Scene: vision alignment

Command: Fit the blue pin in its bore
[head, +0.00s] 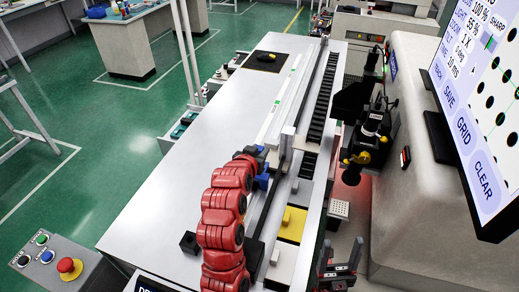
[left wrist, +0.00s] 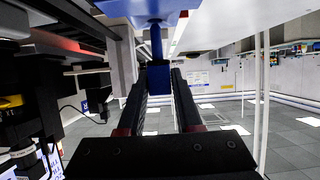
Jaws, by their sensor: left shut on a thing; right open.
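My left gripper (left wrist: 160,97) is shut on the blue pin, gripping its block-shaped head (left wrist: 158,78). The pin's thinner shaft (left wrist: 156,42) runs from the head toward a wider blue part (left wrist: 160,9) at the top of the left wrist view. The shaft meets or overlaps that part; I cannot tell whether its end is inside a bore. In the head view, my left gripper (head: 258,157) is over the rail bed, with a blue part (head: 262,181) just below it. The bore is hidden. My right gripper (head: 340,262) is open and empty at the lower right.
A yellow block (head: 292,221) and a white block (head: 281,265) stand along the rail near the front. A small black block (head: 189,243) is on the white table (head: 180,195). A microscope-like device (head: 370,135) and a monitor (head: 485,90) stand at the right. The table's left side is clear.

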